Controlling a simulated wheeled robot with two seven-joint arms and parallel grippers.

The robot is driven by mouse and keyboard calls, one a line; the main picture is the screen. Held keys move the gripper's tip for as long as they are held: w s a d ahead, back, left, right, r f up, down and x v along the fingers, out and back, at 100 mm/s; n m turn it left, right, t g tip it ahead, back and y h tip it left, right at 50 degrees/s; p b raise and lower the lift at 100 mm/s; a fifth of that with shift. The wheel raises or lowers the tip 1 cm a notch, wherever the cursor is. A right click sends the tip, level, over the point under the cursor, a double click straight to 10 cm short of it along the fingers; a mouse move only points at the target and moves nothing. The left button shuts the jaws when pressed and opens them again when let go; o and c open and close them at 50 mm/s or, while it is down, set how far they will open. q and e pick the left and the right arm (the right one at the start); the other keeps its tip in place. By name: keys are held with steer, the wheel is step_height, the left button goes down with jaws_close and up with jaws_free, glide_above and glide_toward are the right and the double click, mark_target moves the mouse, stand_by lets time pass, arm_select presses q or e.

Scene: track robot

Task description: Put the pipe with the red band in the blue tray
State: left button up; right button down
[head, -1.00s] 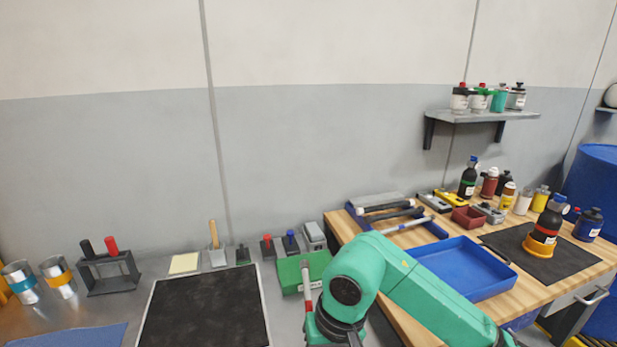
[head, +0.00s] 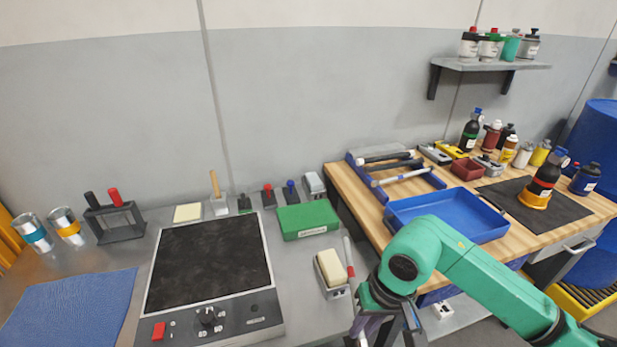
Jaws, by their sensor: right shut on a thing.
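The pipe with the red band (head: 347,250) is a thin light pipe beside my right wrist, its red band near the lower visible end. Its lower part is hidden by my arm. My right gripper (head: 385,325) is at the bottom of the head view, shut, with the pipe sticking up past it; the fingertips are not clearly visible. The blue tray (head: 400,222) lies empty on the wooden table, behind and right of the gripper. My left gripper is not in view.
A sponge-like block (head: 331,268) and a green box (head: 308,218) sit left of the pipe. A hotplate (head: 208,262) stands further left. A blue rack (head: 380,190) with several other pipes lies behind the tray. Bottles and a black mat (head: 510,198) are to its right.

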steer(key=d+m, duration=0.1)
steer(key=d, duration=0.5)
steer(key=shift+w+d+p, duration=0.35)
